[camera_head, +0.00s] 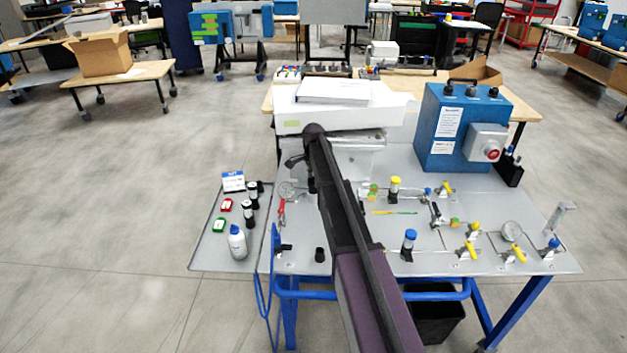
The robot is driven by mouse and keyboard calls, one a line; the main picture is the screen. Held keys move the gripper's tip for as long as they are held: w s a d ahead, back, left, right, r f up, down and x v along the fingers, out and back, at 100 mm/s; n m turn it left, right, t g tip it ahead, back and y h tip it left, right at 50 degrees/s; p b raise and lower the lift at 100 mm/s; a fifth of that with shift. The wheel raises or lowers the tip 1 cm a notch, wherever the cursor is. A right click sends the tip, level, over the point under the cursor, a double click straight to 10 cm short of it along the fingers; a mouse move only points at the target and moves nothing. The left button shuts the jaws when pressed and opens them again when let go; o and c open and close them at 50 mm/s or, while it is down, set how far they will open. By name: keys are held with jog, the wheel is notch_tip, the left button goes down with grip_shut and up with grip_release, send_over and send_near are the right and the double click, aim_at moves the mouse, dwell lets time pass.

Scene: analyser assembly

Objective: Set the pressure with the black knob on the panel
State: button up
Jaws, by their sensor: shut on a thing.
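My arm reaches up from the bottom middle across the panel (460,210). My gripper (294,161) is the small dark part at its far end, at the panel's far left. It sits just above a round pressure gauge (287,190) in the picture. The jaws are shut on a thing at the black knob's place. The knob itself is hidden by the dark gripper and arm, and I cannot make out the fingertips.
A red-handled valve (282,211) and a small black cylinder (320,254) are left of my arm. Yellow-handled valves (470,251) and a blue box (461,125) with a red button stand to the right. A side tray (205,255) holds bottles.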

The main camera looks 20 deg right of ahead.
jog(key=shift+s, duration=0.1)
dwell(0.3)
jog(key=o, duration=1.1)
jog(key=shift+o, duration=0.2)
jog(key=shift+n, duration=0.5)
